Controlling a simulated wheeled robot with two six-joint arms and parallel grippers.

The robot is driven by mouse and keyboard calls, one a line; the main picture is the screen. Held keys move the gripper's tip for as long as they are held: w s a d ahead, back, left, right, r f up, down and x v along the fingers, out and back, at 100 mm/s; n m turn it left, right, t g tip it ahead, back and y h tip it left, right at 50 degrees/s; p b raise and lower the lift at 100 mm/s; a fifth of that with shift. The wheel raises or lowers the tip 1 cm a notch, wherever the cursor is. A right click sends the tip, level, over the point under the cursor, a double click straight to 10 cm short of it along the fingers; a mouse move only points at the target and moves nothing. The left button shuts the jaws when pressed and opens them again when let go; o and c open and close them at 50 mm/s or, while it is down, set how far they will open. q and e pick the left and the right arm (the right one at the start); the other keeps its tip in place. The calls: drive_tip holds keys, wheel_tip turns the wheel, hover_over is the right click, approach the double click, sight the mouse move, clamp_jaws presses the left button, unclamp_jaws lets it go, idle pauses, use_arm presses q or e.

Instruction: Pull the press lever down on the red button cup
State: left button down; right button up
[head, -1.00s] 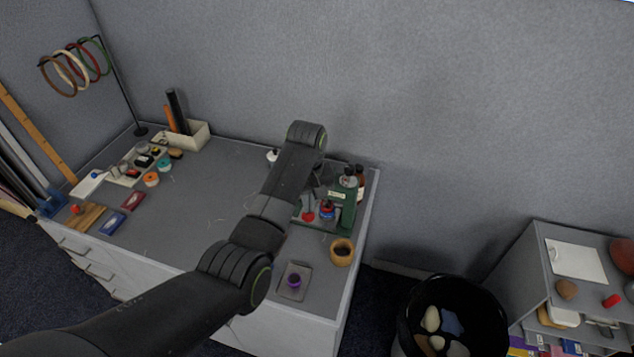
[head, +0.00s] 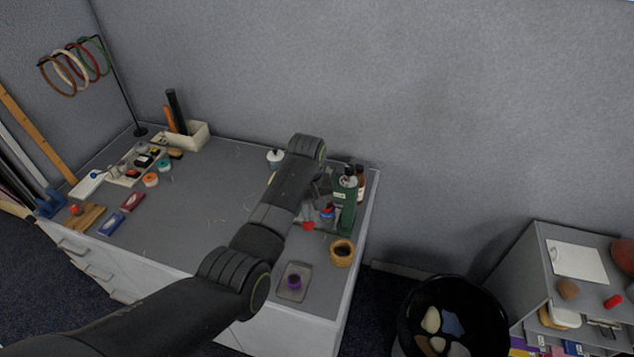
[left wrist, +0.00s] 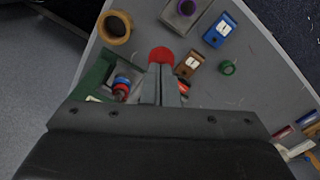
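My left arm reaches over the table's right end in the head view, and its gripper (left wrist: 161,75) shows best in the left wrist view. Its two grey fingers are close together. A round red knob (left wrist: 161,55), which looks like the press lever's end, lies right at the fingertips; I cannot tell whether they grip or only touch it. It shows red in the head view (head: 308,226). The green press stand (head: 346,212) is beside it, partly hidden by my arm. A blue-and-red piece (head: 327,212) sits by the stand. My right gripper is not in view.
A wooden ring-shaped cup (head: 342,252) and a grey tray with a purple piece (head: 306,283) are near the front right edge. Bottles (head: 360,184) stand behind the press. The table's middle is clear. A black bin (head: 451,292) stands right of the table.

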use_arm(q)
drive_tip(key=shift+f, duration=0.15)
drive_tip(key=shift+w+f+b, duration=0.1)
drive_tip(key=shift+f+b, duration=0.85)
drive_tip(key=shift+f, duration=0.55)
wheel_tip(320, 180, up, 3)
drive_tip(key=p, duration=0.2)
drive_tip(key=shift+w+d+p, duration=0.1)
drive_tip(key=shift+w+p, duration=0.05)
drive_tip(key=shift+p, duration=0.2)
drive_tip(key=shift+r, duration=0.35)
drive_tip(key=shift+w+d+r, duration=0.1)
drive_tip(key=shift+w+r, duration=0.1)
drive_tip(key=shift+r, duration=0.7)
drive_tip(key=shift+w+r, duration=0.15)
drive_tip(key=shift+r, duration=0.75)
drive_tip(key=shift+w+d+r, duration=0.1)
drive_tip(key=shift+w+r, duration=0.1)
drive_tip(key=shift+r, duration=0.7)
drive_tip(key=shift+w+r, duration=0.2)
drive_tip(key=shift+r, duration=2.75)
